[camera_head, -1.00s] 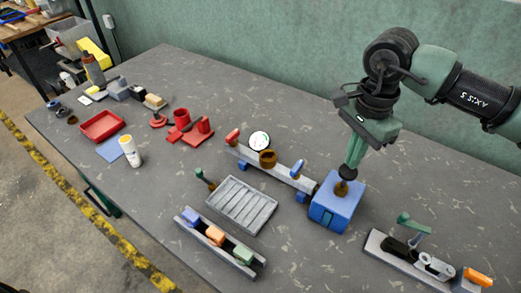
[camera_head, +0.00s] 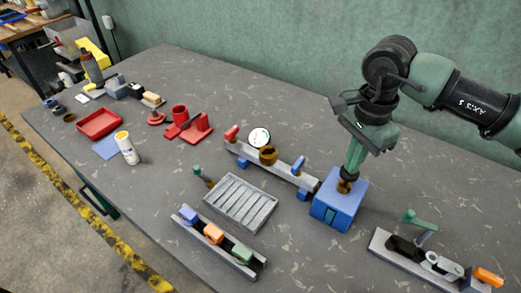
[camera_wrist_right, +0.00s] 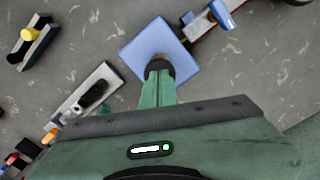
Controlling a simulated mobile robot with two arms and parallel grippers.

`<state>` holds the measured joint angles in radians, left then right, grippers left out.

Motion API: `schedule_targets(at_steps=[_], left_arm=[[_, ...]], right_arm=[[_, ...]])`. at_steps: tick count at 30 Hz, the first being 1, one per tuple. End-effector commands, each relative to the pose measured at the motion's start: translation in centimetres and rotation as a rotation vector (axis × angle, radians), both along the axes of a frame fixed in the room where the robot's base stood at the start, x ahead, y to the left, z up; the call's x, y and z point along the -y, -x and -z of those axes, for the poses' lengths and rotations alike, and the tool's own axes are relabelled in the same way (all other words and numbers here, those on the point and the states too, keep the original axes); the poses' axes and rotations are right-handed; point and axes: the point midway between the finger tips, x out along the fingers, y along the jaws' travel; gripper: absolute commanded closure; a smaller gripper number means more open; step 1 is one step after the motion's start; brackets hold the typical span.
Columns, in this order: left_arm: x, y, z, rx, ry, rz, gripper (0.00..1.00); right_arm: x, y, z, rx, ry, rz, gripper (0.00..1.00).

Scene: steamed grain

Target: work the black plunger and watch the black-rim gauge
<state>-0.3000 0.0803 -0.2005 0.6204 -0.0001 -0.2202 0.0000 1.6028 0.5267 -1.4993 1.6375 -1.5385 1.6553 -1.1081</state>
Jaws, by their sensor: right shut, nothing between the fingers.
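The black plunger (camera_head: 347,176) stands on top of a blue box (camera_head: 330,213), in a brown collar. My right gripper (camera_head: 350,168) points down onto it with shut fingers, and nothing is between them. In the right wrist view the closed fingertips (camera_wrist_right: 160,80) meet the dark round plunger top (camera_wrist_right: 158,64) over the blue box (camera_wrist_right: 185,52), partly hiding it. The gauge (camera_head: 259,137) is a white round dial with a dark rim, left of the box behind the grey rail. Its needle is too small to read. My left gripper is out of view.
The grey rail (camera_head: 283,173) with red and blue handles joins the box. A slatted grey tray (camera_head: 240,203) and a rack of coloured blocks (camera_head: 215,238) lie in front. A lever fixture (camera_head: 420,259) stands at right. Red parts lie further left.

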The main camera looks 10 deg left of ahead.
Motion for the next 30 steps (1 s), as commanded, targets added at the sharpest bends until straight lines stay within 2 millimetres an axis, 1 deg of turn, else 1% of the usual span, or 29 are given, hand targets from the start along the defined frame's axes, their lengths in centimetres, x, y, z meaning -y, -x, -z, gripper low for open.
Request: schedule_targets(at_steps=[1, 7, 11, 14, 30], left_arm=[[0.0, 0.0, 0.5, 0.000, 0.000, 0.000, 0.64], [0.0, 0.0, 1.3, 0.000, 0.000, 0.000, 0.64], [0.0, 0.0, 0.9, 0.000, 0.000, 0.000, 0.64], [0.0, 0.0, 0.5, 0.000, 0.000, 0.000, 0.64], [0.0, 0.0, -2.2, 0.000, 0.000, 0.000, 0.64]], right_arm=[[0.0, 0.1, 0.7, -0.004, 0.002, -0.001, 1.00], [0.0, 0.1, 1.7, -0.005, 0.001, -0.001, 1.00], [0.0, 0.1, 1.2, -0.005, 0.001, -0.001, 1.00], [0.0, 0.1, 0.5, -0.004, 0.001, -0.001, 1.00], [0.0, 0.1, -5.0, -0.002, 0.000, -0.002, 1.00]])
